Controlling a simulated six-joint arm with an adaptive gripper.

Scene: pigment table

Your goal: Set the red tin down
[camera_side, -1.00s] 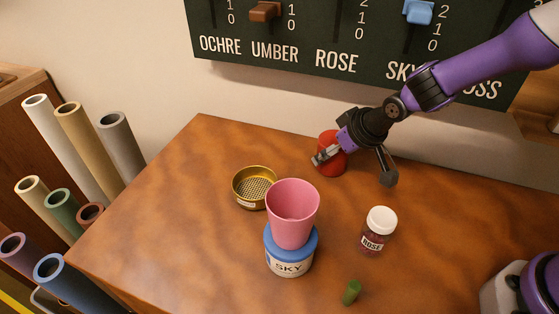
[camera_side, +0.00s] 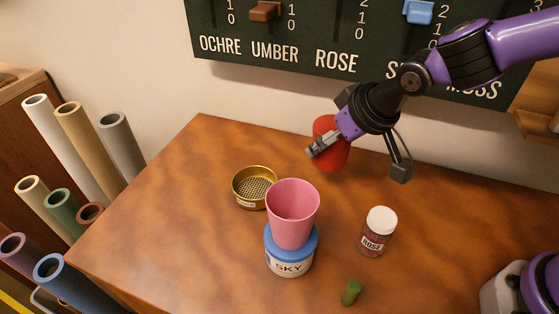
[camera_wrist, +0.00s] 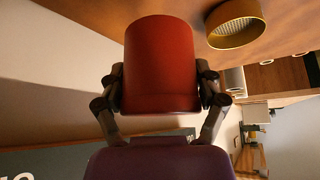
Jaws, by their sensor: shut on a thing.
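The red tin (camera_side: 331,154) is in my gripper (camera_side: 322,147), toward the back of the table, below the dark board. In the side view part of the tin is hidden behind the gripper's fingers. In the wrist view the red tin (camera_wrist: 161,62) sits between the two fingers of my gripper (camera_wrist: 160,95), which are shut on its sides. In the side view the tin appears to be held a little above the wooden table (camera_side: 190,215); the exact gap is hard to tell.
A brass sieve (camera_side: 255,187) stands left of the tin. A pink cup (camera_side: 292,212) sits on the blue-lidded SKY jar (camera_side: 289,254). A white-capped ROSE jar (camera_side: 377,233) and a small green piece (camera_side: 351,293) are at the front right. The table's left part is clear.

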